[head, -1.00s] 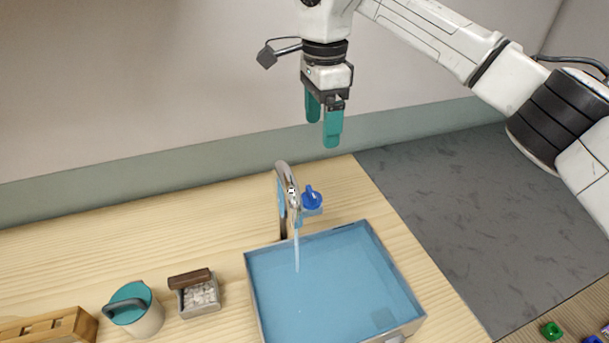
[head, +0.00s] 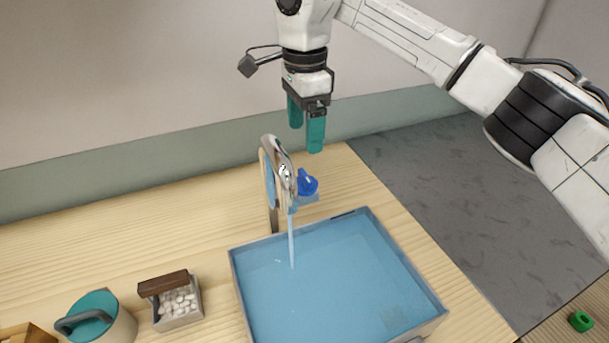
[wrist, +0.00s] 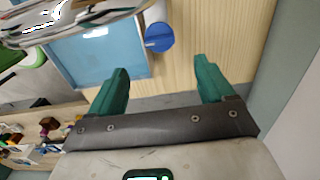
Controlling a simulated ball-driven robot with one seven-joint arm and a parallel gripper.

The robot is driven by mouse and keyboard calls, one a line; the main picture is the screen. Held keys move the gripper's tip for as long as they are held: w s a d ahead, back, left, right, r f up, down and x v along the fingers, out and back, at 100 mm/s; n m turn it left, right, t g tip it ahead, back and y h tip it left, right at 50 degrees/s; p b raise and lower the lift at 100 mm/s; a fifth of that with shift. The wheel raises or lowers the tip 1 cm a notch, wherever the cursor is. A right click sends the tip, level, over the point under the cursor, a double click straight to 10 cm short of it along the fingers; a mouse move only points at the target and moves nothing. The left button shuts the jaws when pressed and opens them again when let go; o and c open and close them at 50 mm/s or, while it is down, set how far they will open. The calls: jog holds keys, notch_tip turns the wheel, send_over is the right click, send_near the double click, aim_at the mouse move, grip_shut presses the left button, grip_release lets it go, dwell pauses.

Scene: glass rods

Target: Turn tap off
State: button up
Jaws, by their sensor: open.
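A chrome tap (head: 276,170) stands at the back edge of a blue basin (head: 330,275), and a stream of water falls from its spout into the basin. A blue handle (head: 308,183) sits on the right side of the tap. My gripper (head: 306,132) is open and empty, its green fingers pointing down, above and behind the blue handle and apart from it. In the wrist view my gripper (wrist: 165,85) shows two spread fingers, with the blue handle (wrist: 159,37) beyond them and the chrome tap (wrist: 75,18) at the upper left.
A lidded pot (head: 95,318) and a small box of white pebbles (head: 173,300) stand on the wooden counter (head: 130,235) left of the basin. A wall (head: 120,165) rises behind. The counter right of the tap is clear.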

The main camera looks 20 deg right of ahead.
aim_at(305, 175)
notch_tip(305, 175, down, 10)
jog(key=shift+f+p, duration=0.15)
jog(key=shift+p, duration=0.7)
jog(key=shift+c, duration=0.4)
jog(key=c, duration=1)
jog(key=shift+o, duration=0.2)
